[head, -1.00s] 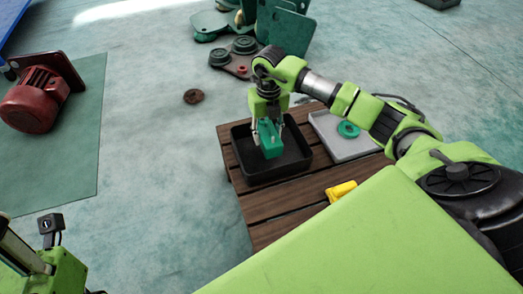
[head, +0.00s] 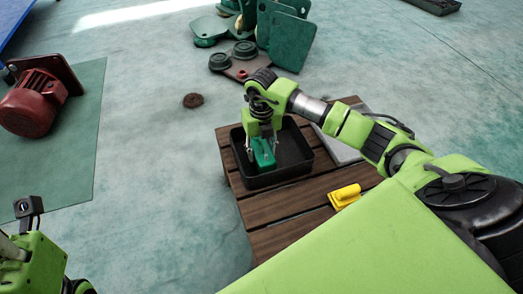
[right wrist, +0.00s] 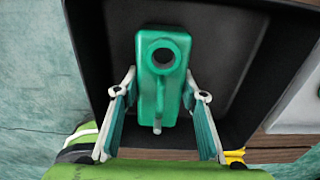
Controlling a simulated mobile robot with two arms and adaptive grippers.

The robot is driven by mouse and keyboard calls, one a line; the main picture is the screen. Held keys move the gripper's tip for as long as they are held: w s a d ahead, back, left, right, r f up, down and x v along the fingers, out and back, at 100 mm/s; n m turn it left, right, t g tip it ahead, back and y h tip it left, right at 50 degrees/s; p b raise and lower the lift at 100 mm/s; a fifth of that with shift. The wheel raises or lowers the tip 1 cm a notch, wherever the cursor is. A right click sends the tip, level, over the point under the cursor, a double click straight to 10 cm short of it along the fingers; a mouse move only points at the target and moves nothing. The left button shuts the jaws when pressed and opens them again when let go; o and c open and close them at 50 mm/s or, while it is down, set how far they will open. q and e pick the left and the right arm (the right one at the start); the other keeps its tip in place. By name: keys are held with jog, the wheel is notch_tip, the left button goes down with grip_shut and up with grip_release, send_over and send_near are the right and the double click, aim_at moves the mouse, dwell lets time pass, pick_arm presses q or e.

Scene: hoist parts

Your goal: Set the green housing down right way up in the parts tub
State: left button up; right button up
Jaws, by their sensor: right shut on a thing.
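The green housing (head: 264,153) is a box-like block with a round dark hole near one end, seen in the right wrist view (right wrist: 160,90). My right gripper (head: 262,148) is shut on it, with one finger on each side. It holds the housing within the walls of the black parts tub (head: 306,146), left of its middle. The tub floor and walls also fill much of the right wrist view (right wrist: 225,45). I cannot tell whether the housing touches the tub floor. The left gripper is out of view.
The tub stands on a slatted wooden pallet (head: 283,211). A yellow part (head: 345,196) lies in front. A red motor (head: 34,103) on a green mat and green parts (head: 291,40) stand on the floor.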

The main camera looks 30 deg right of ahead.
jog(key=o, duration=1.6)
jog(key=shift+c, duration=0.2)
